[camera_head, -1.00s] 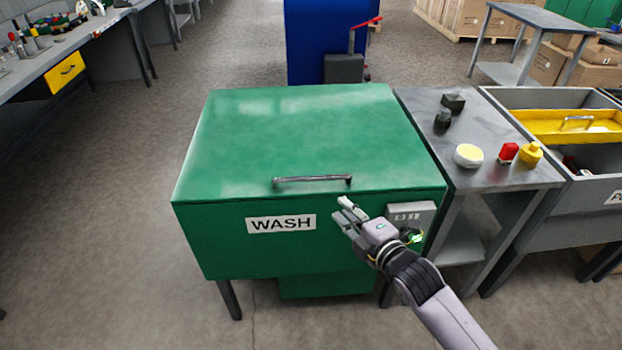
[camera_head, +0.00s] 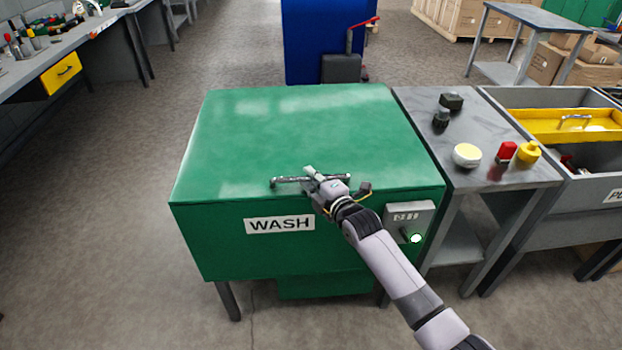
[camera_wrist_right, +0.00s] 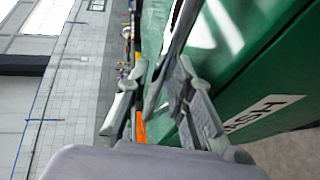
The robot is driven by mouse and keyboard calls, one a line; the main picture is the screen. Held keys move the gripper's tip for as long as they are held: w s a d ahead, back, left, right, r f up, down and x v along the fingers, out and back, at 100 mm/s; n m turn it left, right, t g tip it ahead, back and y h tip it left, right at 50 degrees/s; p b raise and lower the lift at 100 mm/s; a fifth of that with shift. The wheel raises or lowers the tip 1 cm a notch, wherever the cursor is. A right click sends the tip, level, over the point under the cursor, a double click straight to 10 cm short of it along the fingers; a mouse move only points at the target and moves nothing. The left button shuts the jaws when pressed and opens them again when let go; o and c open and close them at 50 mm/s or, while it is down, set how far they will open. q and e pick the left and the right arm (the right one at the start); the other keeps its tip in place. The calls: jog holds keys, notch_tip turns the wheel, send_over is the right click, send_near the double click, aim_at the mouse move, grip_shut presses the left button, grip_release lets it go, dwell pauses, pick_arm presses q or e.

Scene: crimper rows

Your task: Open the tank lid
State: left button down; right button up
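The green wash tank (camera_head: 225,250) stands in the middle of the head view with its lid (camera_head: 290,130) shut flat on top. A grey bar handle (camera_head: 288,181) is near the lid's front edge. My right gripper (camera_head: 312,176) is at the right part of this handle, hiding some of it. In the right wrist view the handle (camera_wrist_right: 182,32) passes between the two fingers of the right gripper (camera_wrist_right: 160,80). The fingers look spread around the bar, with gaps showing beside it. My left gripper is not in view.
A grey control box (camera_head: 408,216) sits on the tank's front right. A grey side table (camera_head: 490,177) with several small items adjoins the tank's right side. A blue cabinet (camera_head: 305,45) stands behind. The floor (camera_head: 110,190) left of the tank is clear.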

jog(key=shift+w+a, duration=0.1)
jog(key=shift+w, duration=0.1)
jog(key=shift+c, duration=0.2)
grip_shut()
dwell(0.5)
